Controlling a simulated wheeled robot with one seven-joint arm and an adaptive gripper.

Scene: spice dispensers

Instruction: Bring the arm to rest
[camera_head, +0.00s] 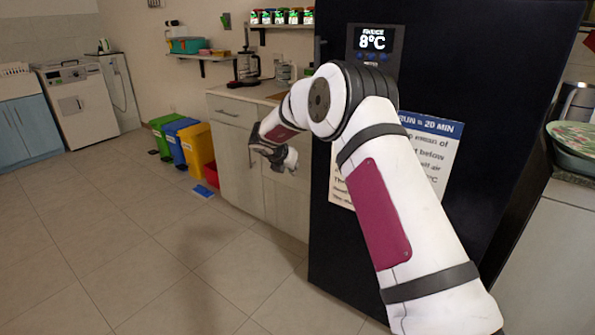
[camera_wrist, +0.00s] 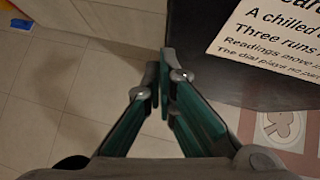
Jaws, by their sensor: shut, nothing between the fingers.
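My arm reaches up from the bottom right in the head view, bends at a high elbow and folds down to the left. My gripper (camera_head: 286,160) hangs at its end, in front of the pale cabinet and left of the dark fridge. In the wrist view my gripper (camera_wrist: 161,80) has its green-sided fingers drawn together, with nothing between them. It touches nothing that I can see.
The dark fridge (camera_head: 480,60) with a printed sign (camera_head: 430,150) stands close behind my arm. A cabinet (camera_head: 232,150) is beside it. Green, blue and yellow bins (camera_head: 196,145) and a red bin (camera_head: 210,174) stand further left. The tiled floor (camera_head: 120,240) is mostly clear.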

